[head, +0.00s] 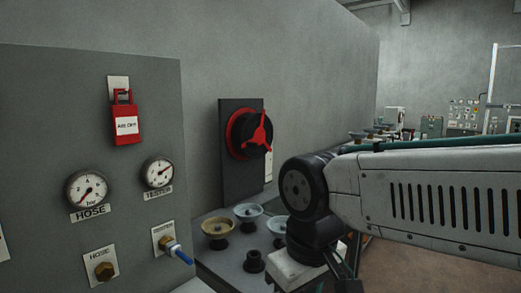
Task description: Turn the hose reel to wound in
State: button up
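What looks like the hose reel (239,139) is a red disc with a black centre and a three-armed red handle. It is mounted on a dark upright panel (233,188) against the grey wall, left of my arm. A pale label (268,168) sits at the panel's lower right edge, too small to read. I cannot tell from the handle whether the reel is wound in. My arm fills the right side of the head view, apart from the reel in the picture. My gripper's fingers do not show.
Several small bowls, including a yellowish one (216,227), stand on the bench below the reel.

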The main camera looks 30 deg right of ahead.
aim_at(250, 132)
jog(key=k, duration=0.7)
jog(key=z, duration=0.85)
jog(key=i, duration=0.65)
jog(key=z, duration=0.65)
jog(key=i, duration=0.75)
jog(key=u, duration=0.65)
jog(key=i, duration=0.65)
jog(key=u, duration=0.6)
